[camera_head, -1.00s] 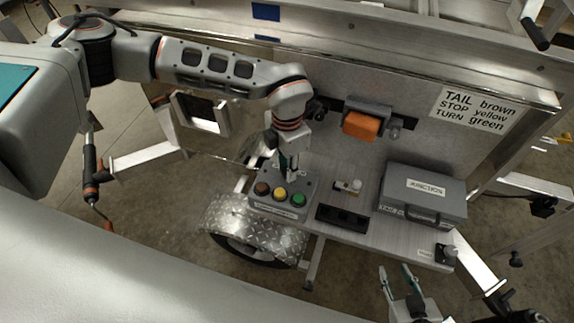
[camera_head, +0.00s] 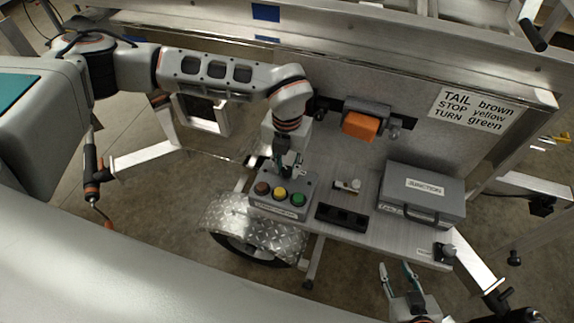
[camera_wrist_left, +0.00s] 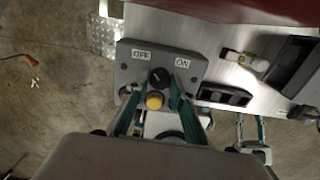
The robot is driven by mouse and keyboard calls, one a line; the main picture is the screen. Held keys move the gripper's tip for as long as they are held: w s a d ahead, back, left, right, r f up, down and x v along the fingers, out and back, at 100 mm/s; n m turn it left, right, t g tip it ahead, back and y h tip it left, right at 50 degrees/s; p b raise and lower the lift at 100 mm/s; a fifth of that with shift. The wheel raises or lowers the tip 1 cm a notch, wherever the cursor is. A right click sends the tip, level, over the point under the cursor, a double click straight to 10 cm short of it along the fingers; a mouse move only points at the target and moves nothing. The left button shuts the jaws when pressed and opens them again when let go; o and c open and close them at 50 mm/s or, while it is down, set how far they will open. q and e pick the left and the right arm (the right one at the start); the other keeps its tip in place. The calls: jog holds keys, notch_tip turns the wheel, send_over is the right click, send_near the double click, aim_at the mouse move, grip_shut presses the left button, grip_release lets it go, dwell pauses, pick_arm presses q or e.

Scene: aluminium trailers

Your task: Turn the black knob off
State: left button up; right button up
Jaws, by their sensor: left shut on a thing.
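The grey control box (camera_head: 284,208) stands on the trailer's shelf with brown, yellow and green buttons on top. In the left wrist view its face (camera_wrist_left: 190,90) carries OFF and ON labels, with the round black knob (camera_wrist_left: 159,77) below and between them. My left gripper (camera_head: 290,170) points down at the back of the box, and its fingers (camera_wrist_left: 154,84) are shut on the black knob, one on each side. The knob is hidden by the gripper in the head view. A small pale mark shows on the knob; its exact direction is hard to tell. My right gripper (camera_head: 396,268) is open and empty at the lower right.
A grey junction case (camera_head: 424,192), a black switch panel (camera_head: 341,217) and a small white-and-yellow part (camera_head: 347,186) sit right of the box. An orange-fronted unit (camera_head: 358,125) is on the back wall. A small black knob-like fitting (camera_head: 446,250) is at the shelf's right end.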

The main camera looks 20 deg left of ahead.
aim_at(287, 170)
dwell(0.5)
pick_arm(q)
jog(key=o, duration=1.1)
jog(key=shift+o, duration=0.2)
jog(key=shift+r, duration=0.15)
notch_tip(287, 170, up, 12)
